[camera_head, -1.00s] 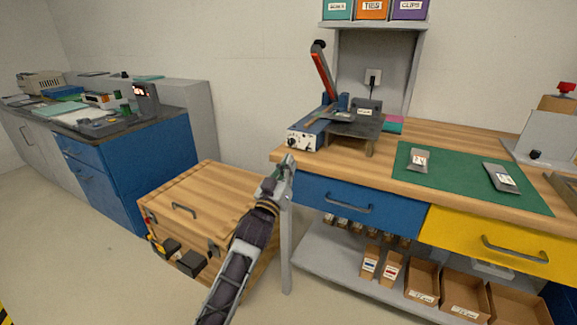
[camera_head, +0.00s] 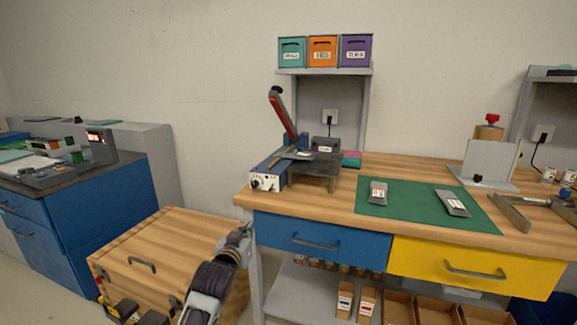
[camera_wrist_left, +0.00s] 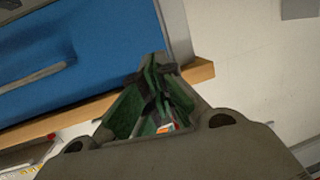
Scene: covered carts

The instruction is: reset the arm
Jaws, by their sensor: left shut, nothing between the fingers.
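My left arm comes up from the bottom of the head view, and its gripper (camera_head: 243,236) is in front of the workbench's left leg, beside the lidded wooden box (camera_head: 165,258). In the left wrist view the gripper's green-padded fingers (camera_wrist_left: 158,80) meet at the tips, shut with nothing between them. Beyond the fingers there is a wooden edge and a blue panel (camera_wrist_left: 80,45). My right gripper does not show in either view.
The workbench (camera_head: 420,165) carries a lever device (camera_head: 285,165), a green mat (camera_head: 410,205) with two grey packets, and drawers below. A blue cabinet (camera_head: 90,210) stands at the left. Small boxes (camera_head: 345,298) sit on the lower shelf.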

